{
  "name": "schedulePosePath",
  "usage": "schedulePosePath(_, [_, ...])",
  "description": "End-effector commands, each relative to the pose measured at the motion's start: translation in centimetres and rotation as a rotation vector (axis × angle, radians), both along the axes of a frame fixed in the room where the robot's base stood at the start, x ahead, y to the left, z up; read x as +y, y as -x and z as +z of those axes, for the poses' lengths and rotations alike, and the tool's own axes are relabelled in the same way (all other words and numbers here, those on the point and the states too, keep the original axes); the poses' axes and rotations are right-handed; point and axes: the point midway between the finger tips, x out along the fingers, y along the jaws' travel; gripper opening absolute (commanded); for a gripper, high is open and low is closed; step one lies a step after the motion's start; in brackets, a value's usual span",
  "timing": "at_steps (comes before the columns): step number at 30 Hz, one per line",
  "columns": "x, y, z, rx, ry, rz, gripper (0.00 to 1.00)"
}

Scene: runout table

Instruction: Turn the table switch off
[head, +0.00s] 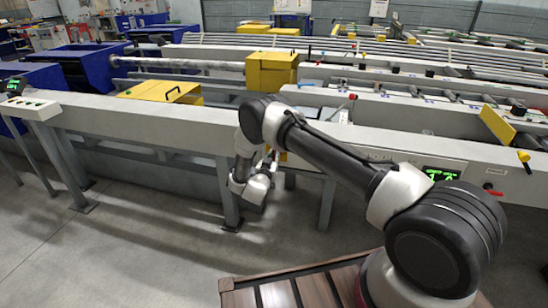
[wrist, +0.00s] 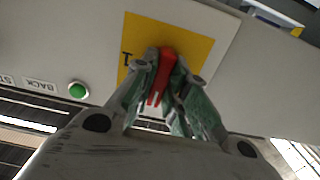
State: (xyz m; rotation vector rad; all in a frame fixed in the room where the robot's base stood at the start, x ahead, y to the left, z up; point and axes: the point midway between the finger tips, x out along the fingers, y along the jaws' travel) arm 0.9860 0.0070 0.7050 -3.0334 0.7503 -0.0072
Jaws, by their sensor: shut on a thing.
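The table switch shows in the wrist view as a red handle (wrist: 163,75) on a yellow plate (wrist: 195,45), with an "I" mark at the plate's left part. My gripper (wrist: 166,85) is shut on the red handle, with a green-grey finger on each side of it. The handle lies roughly along the line of the fingers. The fingers and the handle hide part of the plate, including any other mark there. In the head view my gripper (head: 268,165) is at the front face of the grey table beam (head: 190,128), and the handle cannot be made out.
A green button (wrist: 78,91) beside a "BACK" label sits left of the plate in the wrist view. A button panel (head: 30,108) stands at the left, and a green display (head: 440,174) is at the right. Table legs stand near my gripper. The floor at front left is clear.

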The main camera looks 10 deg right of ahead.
Motion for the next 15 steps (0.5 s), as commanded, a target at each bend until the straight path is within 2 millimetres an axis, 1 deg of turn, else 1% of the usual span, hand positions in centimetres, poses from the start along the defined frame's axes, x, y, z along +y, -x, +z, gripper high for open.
schedulePosePath(1, [0.06,0.14,-0.23,0.009,0.009,0.001,0.0])
schedulePosePath(15, [0.05,0.15,-0.26,0.022,0.03,0.001,0.0])
